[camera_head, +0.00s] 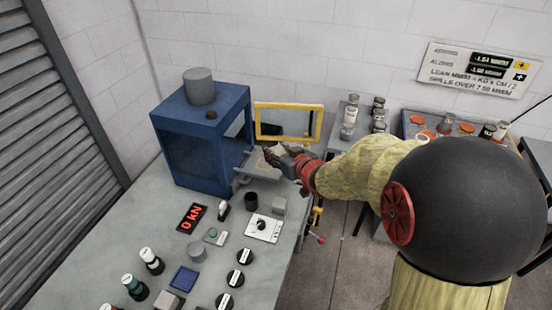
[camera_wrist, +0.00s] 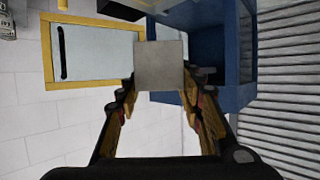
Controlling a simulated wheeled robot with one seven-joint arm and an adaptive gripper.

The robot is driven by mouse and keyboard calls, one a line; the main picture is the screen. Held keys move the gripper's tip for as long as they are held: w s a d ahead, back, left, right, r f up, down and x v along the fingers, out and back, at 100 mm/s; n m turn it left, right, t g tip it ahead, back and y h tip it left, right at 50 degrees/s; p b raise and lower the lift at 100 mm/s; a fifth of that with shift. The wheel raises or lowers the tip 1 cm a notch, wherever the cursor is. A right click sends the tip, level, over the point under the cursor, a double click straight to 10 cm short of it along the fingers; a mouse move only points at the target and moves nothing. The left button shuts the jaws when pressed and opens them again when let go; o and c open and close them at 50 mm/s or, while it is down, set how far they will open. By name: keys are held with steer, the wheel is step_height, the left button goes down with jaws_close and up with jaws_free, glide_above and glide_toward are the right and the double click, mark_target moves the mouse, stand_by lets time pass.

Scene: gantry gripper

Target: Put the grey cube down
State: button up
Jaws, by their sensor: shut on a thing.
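The grey cube (camera_wrist: 160,66) is between my gripper's fingertips (camera_wrist: 159,84) in the wrist view, held in the air. In the head view my gripper (camera_head: 279,155) is in front of the blue cabinet (camera_head: 177,155), near its open side and its swung-out yellow-framed door (camera_head: 290,106). The fingers largely hide the cube there. In the wrist view the blue cabinet (camera_wrist: 238,95) is right of the cube and the yellow-framed door (camera_wrist: 98,55) left of it.
The grey bench (camera_head: 110,245) carries a red "0 kN" display (camera_head: 191,217), knobs, bottles and a small grey block (camera_head: 279,205). A grey cylinder (camera_head: 199,86) stands on the cabinet. A side table with jars (camera_head: 349,122) stands beyond the door.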

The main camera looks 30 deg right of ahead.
steer(key=shift+d+f, duration=0.15)
steer(key=shift+f, duration=0.05)
steer(key=b+x, duration=0.3)
steer(key=x, duration=0.6)
steer(key=b, duration=0.2)
glide_above(265, 164)
steer(key=f, duration=0.5)
steer(key=shift+s+f, duration=0.3)
steer(key=shift+s, duration=0.1)
steer(key=shift+w+f+b, duration=0.2)
steer(key=shift+f+b, duration=0.05)
steer(key=shift+b, duration=0.05)
steer(key=shift+w+f+b, duration=0.15)
steer(key=shift+f+b, duration=0.4)
steer(key=shift+f, duration=1.1)
steer(key=shift+f, duration=0.1)
steer(key=o, duration=1.4)
steer(key=shift+f, duration=0.1)
